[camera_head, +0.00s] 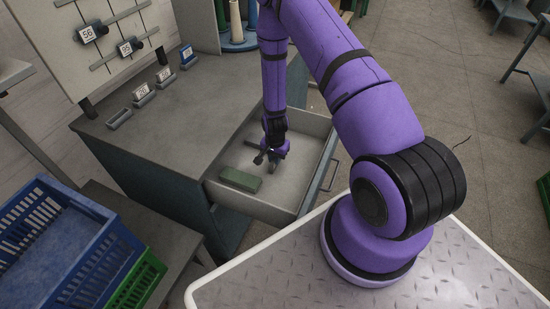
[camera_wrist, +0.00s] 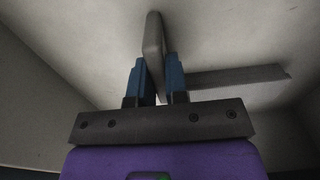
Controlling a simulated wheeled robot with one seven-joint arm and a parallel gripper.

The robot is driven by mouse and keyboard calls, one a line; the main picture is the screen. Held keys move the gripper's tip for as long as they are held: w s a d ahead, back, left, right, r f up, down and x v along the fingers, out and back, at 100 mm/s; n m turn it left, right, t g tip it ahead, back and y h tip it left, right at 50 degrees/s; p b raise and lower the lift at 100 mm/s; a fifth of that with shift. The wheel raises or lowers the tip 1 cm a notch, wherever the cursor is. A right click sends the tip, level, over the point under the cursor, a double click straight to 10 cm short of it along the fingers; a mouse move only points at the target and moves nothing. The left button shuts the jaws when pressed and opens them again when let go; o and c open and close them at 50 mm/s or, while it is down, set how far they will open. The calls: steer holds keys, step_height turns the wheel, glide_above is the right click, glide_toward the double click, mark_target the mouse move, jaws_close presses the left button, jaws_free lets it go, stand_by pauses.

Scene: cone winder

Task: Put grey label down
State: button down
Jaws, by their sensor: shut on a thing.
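My gripper (camera_head: 273,158) is down inside the open drawer (camera_head: 305,185) of the bench. In the wrist view its two blue fingers (camera_wrist: 156,82) are shut on the grey label (camera_wrist: 153,40), a narrow slab seen nearly edge-on. The label sticks out beyond the fingertips over the pale drawer floor. I cannot tell whether it touches the floor. In the head view the gripper mostly hides it.
Small label holders (camera_head: 142,97) line the bench top (camera_head: 190,115). A blue crate (camera_head: 75,262) stands at lower left.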

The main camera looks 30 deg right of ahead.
steer(key=c, duration=1.1)
jaws_free()
steer(key=s+a+r+n+t, duration=0.1)
steer(key=s+a+r+n, duration=0.15)
steer(key=r, duration=1.85)
steer(key=s+a+r+n+t, duration=0.1)
steer(key=a+r+n+t, duration=0.15)
steer(key=r, duration=1.95)
steer(key=s+r+n, duration=0.2)
steer(key=s+r, duration=0.3)
steer(key=s, duration=0.2)
steer(key=s+a+r+n+t, duration=0.1)
steer(key=s+r+n, duration=0.1)
steer(key=s+r, duration=0.4)
steer(key=s+a+r+n, duration=0.1)
steer(key=s+r+n, duration=0.1)
steer(key=s+r, duration=0.3)
steer(key=shift+s+r+t, duration=0.15)
steer(key=shift+s+t, duration=0.2)
steer(key=shift+s, duration=1.35)
